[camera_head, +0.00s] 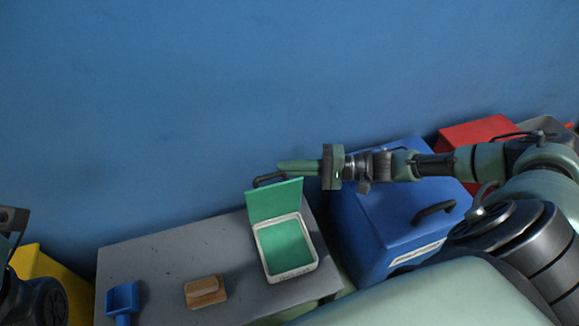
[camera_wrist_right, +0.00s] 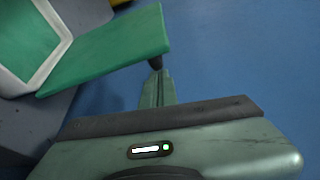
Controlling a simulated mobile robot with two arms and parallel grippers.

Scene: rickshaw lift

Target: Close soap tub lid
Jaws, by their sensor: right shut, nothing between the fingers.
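The soap tub (camera_head: 289,250) is a white-rimmed box with a green inside, standing on the grey top. Its green lid (camera_head: 274,200) is open and stands up from the tub's back edge. The lid also shows at the upper left of the right wrist view (camera_wrist_right: 105,52). My right gripper (camera_head: 282,167) is shut and empty. It comes in from the right, with its fingertips close to the lid's upper edge, at the far side. I cannot tell whether they touch it. Part of my left arm shows at the left edge; its fingers are out of view.
The grey top (camera_head: 170,255) also holds a brown brush-like block (camera_head: 205,291) and a blue scoop (camera_head: 122,298). A blue box with black handles (camera_head: 375,225) stands right of it, a red box (camera_head: 480,135) farther back. A blue wall (camera_head: 200,90) rises behind.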

